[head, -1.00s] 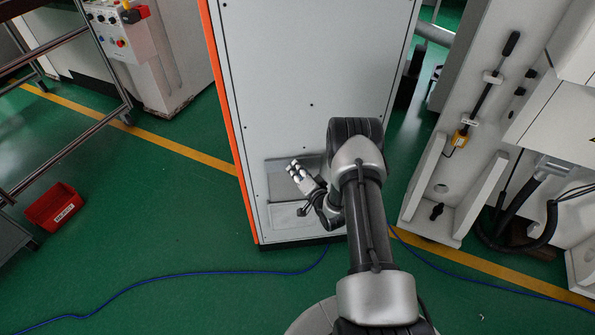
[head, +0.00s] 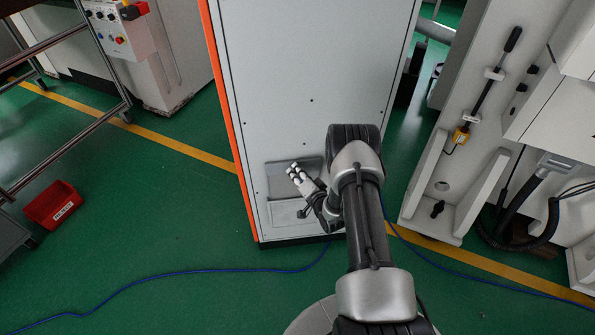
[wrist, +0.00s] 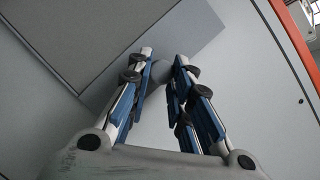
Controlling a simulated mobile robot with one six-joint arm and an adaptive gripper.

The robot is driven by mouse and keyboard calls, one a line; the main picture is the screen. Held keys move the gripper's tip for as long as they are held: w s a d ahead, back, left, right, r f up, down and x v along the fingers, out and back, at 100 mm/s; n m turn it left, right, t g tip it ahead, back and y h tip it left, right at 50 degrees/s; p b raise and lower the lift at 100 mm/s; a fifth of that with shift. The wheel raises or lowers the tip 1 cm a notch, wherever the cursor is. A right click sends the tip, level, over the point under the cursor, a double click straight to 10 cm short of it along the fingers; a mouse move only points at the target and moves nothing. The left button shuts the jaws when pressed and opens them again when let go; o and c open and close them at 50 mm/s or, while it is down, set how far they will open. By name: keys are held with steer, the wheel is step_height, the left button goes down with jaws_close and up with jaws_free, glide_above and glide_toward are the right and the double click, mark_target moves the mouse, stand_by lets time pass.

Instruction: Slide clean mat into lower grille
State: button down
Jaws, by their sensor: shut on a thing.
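My gripper (head: 295,170) is at the low front of the pale grey cabinet, in front of a rectangular grille area (head: 282,188). A flat dark grey panel (wrist: 85,35) with a lighter border strip (wrist: 190,30) fills the upper left there, beside the left fingertip. I cannot tell whether the rounded piece is joined to this panel. A paler recessed section (head: 287,214) lies below the grille area.
The cabinet (head: 300,70) has an orange left edge. A red bin (head: 53,205) stands on the green floor at left. A metal rail frame (head: 65,150) is nearby. A blue cable (head: 180,275) crosses the floor. White machinery (head: 470,130) stands close on the right.

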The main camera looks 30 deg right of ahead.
glide_toward(292, 194)
steer(key=shift+x, duration=2.45)
steer(key=shift+d, duration=0.1)
steer(key=c, duration=1.4)
jaws_free()
steer(key=shift+o, duration=0.2)
steer(key=shift+s, duration=0.1)
steer(key=v, duration=1.2)
